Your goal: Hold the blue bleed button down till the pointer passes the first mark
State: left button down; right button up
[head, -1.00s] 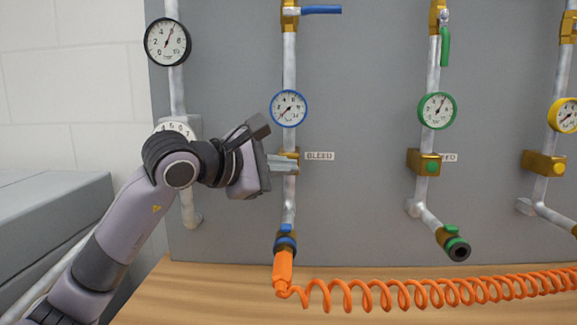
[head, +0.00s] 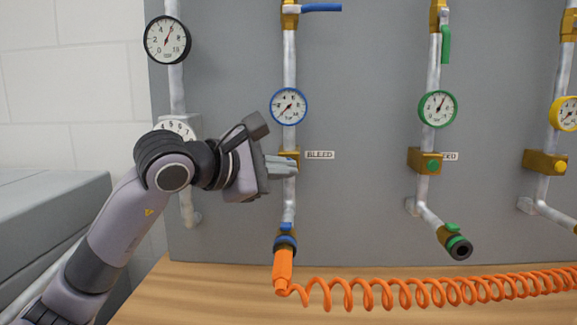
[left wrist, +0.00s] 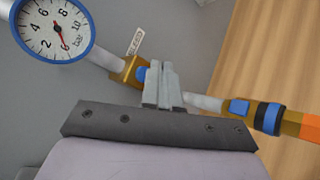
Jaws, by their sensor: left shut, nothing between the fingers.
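The blue-rimmed gauge (head: 289,107) is on the pipe above the bleed valve. It also shows in the left wrist view (left wrist: 55,27), where a thin dark-red pointer is seen; I cannot read its exact mark. The blue bleed button (left wrist: 142,73) sits on a brass block (left wrist: 128,71), beside the BLEED label (head: 320,155). My left gripper (head: 294,167) is shut and empty, its fingertips in front of the block. In the left wrist view the fingertips (left wrist: 160,68) overlap the button's edge and hide part of it. I cannot tell whether they touch it. My right gripper is not in view.
A green-button valve (head: 432,166) and a yellow-button valve (head: 559,167) stand to the right. A coiled orange hose (head: 400,293) runs over the wooden bench (head: 220,290) from the blue fitting (head: 285,242). A black gauge (head: 167,41) is at upper left.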

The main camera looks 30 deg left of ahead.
pick_arm(q)
jog(key=shift+s+d+b, duration=0.2)
jog(key=shift+s+d, duration=0.15)
jog(key=shift+s, duration=0.4)
jog(key=shift+s+d+b, duration=0.15)
jog(key=shift+s+d, duration=0.25)
jog(key=shift+s, duration=0.35)
jog(key=shift+s+d+b, duration=0.2)
jog(key=shift+s+d, duration=0.15)
jog(key=shift+s, duration=0.4)
